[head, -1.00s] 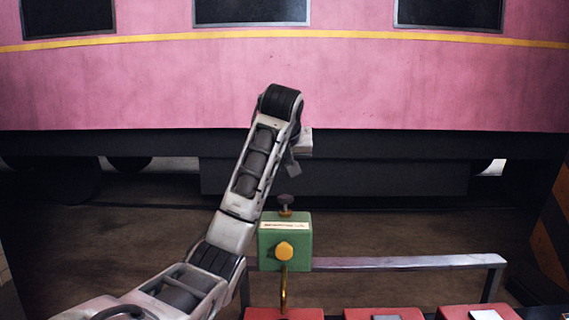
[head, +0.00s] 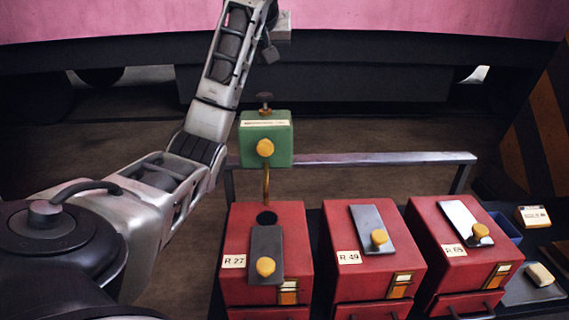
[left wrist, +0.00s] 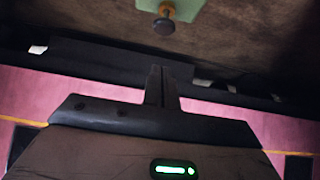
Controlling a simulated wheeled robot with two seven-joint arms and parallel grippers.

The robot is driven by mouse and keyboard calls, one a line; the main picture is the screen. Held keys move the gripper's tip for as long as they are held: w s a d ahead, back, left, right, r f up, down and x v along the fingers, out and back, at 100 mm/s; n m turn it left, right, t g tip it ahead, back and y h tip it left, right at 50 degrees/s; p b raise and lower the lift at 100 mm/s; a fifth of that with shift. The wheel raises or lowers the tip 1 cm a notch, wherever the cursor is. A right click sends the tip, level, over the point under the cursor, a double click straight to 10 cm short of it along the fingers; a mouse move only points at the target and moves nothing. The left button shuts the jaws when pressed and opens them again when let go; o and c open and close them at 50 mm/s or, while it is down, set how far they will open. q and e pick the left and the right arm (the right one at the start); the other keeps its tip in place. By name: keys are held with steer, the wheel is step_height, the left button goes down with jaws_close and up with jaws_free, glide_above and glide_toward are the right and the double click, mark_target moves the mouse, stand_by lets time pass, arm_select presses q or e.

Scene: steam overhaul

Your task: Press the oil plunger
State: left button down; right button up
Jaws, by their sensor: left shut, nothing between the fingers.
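The oil plunger (head: 264,97) is a dark round knob on a short brass stem. It stands up on top of a green box (head: 266,147) with a yellow knob on its front. A brass spout runs down from this box. My left gripper (head: 269,53) is above the plunger in the head view, apart from it, partly hidden by my own arm. In the left wrist view my left gripper (left wrist: 161,73) is shut and empty, and the plunger (left wrist: 164,25) shows beyond its fingertips, not touched. My right gripper is not in view.
Red boxes R 27 (head: 284,220), R 49 (head: 346,228) and R 65 (head: 437,225) stand in front, with grey lids and yellow knobs. R 27 shows a dark hole below the spout. A metal rail (head: 370,159) runs behind. A pink carriage (head: 400,20) is at the back.

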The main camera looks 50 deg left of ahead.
arm_select(q)
steer(key=shift+r, duration=0.95)
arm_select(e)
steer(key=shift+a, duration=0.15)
arm_select(q)
steer(key=shift+a, duration=0.1)
steer(key=p, duration=0.2)
glide_above(265, 93)
steer(key=s+d, duration=0.2)
step_height(265, 93, down, 7)
step_height(265, 93, down, 3)
steer(key=shift+w+r, duration=0.1)
steer(key=shift+r, duration=0.05)
steer(key=shift+f, duration=0.7)
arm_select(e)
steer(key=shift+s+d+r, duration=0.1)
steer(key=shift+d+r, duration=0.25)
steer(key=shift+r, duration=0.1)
